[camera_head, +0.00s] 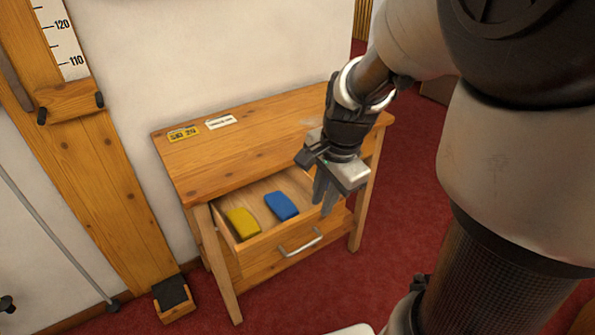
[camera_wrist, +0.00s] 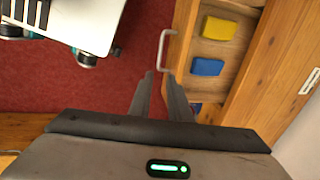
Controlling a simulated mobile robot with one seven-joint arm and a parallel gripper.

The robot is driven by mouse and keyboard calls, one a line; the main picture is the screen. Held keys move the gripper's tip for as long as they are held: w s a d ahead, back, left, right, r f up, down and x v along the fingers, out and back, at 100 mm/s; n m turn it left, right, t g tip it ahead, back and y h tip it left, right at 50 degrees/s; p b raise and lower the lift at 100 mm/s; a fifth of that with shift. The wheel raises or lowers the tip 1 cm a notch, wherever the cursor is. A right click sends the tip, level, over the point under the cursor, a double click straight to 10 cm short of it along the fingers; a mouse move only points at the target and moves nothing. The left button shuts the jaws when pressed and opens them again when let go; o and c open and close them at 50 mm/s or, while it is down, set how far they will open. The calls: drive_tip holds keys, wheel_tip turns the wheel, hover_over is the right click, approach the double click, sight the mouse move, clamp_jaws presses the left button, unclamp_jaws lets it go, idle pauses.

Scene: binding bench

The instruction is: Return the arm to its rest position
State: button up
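My gripper (camera_head: 326,190) hangs above the right front part of the open drawer (camera_head: 245,204) of the wooden bench. In the wrist view, my gripper (camera_wrist: 160,80) shows two grey fingers pointing ahead with a gap between them and nothing held. A blue block (camera_head: 281,205) lies in the drawer to the left of my fingers, and it also shows in the wrist view (camera_wrist: 207,67). A yellow block (camera_head: 242,222) lies farther left in the drawer, and it shows in the wrist view (camera_wrist: 219,28). My arm is stretched out toward the bench from the right.
The drawer's metal handle (camera_head: 300,242) sticks out at the front. The bench top (camera_head: 250,148) carries a yellow label (camera_head: 184,134) and a white label (camera_head: 221,122). A wooden height gauge (camera_head: 85,150) stands at left. Red carpet (camera_head: 415,190) lies clear to the right.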

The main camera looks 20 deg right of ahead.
drive_tip(key=shift+r, duration=0.1)
drive_tip(key=s+a+r+n+t, duration=0.45)
drive_tip(key=s+r+n, duration=0.75)
drive_tip(key=n, duration=0.3)
wheel_tip(320, 180, up, 18)
drive_tip(key=p, duration=1.8)
drive_tip(key=shift+a+m+g+h, duration=0.3)
drive_tip(key=shift+a+g, duration=0.05)
drive_tip(key=shift+g, duration=0.1)
